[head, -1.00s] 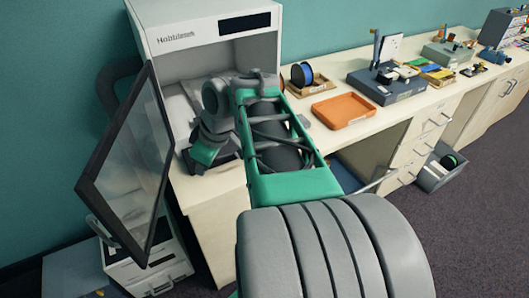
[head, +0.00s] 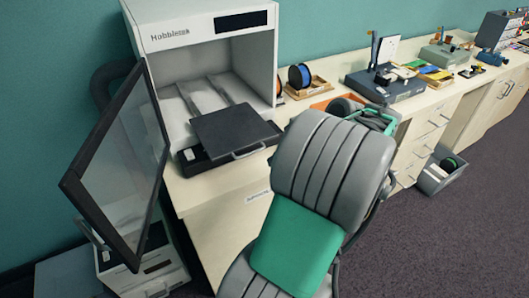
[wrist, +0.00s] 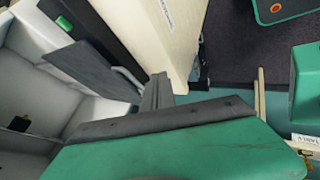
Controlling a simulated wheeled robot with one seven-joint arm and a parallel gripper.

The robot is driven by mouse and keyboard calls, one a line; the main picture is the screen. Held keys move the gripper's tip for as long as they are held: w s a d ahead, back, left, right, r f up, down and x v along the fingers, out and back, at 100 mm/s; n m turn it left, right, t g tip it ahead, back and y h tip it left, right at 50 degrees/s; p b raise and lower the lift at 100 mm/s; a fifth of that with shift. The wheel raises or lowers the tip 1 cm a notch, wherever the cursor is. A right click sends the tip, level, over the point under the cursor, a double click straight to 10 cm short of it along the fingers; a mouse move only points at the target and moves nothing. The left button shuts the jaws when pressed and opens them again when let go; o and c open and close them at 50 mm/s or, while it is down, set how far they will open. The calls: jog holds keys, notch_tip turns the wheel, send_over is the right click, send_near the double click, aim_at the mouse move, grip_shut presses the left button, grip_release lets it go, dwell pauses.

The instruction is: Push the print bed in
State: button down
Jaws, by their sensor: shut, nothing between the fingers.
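The 3D printer (head: 200,45) stands open at the left end of the bench, its glazed door (head: 122,165) swung out to the left. The print bed (head: 236,131), a dark flat plate with a front handle (head: 248,152), sticks out through the front opening, with two pale rails visible behind it. In the wrist view the print bed (wrist: 88,66) shows as a dark plate at upper left. My gripper (wrist: 157,88) is shut and empty, to the right of the plate in that view; I cannot tell whether they touch. In the head view my arm hides the gripper.
Right of the printer, the bench holds blue and orange spools (head: 300,77), an orange tray (head: 322,104) partly behind my arm, and a dark blue device (head: 385,85). A grey bin (head: 440,172) stands on the floor by the drawers. Carpet at right is open.

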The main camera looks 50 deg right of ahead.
jog(key=shift+w+d+f+p, duration=0.15)
jog(key=shift+w+p, duration=0.25)
jog(key=shift+w, duration=0.85)
jog(key=shift+w+d+f+p, duration=0.15)
jog(key=shift+w+p, duration=0.25)
jog(key=shift+w, duration=0.85)
